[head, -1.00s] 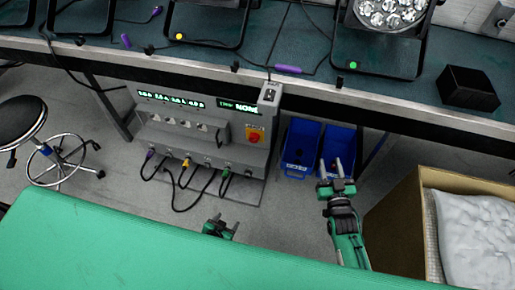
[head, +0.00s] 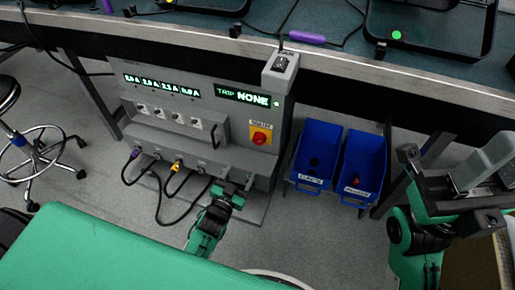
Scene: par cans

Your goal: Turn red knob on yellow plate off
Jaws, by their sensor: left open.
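The red knob (head: 260,138) sits on a yellow plate (head: 267,129) on the right side of the grey power unit's front. My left gripper (head: 236,187) is open, below and slightly left of the knob, in front of the unit's lower ledge. It is apart from the knob, with nothing seen between its fingers. My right gripper (head: 484,165) is large at the right edge, far from the knob, with its grey fingers pointing up and right. I cannot tell whether they are apart.
The grey power unit (head: 178,85) has lit green displays, a handle and cables plugged along its lower ledge. Two blue bins (head: 316,146) hang right of it. The bench edge (head: 350,85) runs above. A green surface (head: 90,250) lies in front, and a stool stands left.

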